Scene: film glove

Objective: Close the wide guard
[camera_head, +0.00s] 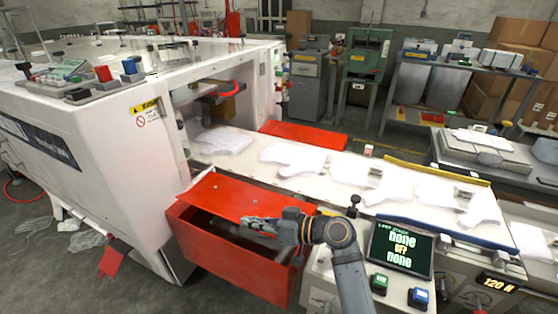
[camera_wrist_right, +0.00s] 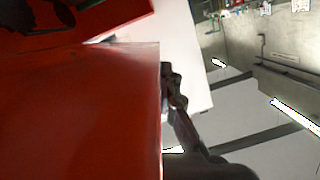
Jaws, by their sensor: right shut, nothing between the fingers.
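The red guard (camera_head: 235,196) sits beside the white machine's outlet. Its top panel is raised at a slant over a red box-like front (camera_head: 225,258), with a dark gap between them. My right gripper (camera_head: 252,224) is shut and empty. In the head view it lies across that gap, just below the panel's front edge; I cannot tell whether it touches. In the right wrist view a red surface (camera_wrist_right: 80,115) fills the left side at close range. A second, smaller red panel (camera_head: 305,135) lies across the conveyor. My left gripper is not in view.
The white machine (camera_head: 100,150) stands at the left. A conveyor (camera_head: 345,172) with flat white gloves runs to the right. A screen (camera_head: 402,247) and green and blue buttons stand right of my forearm.

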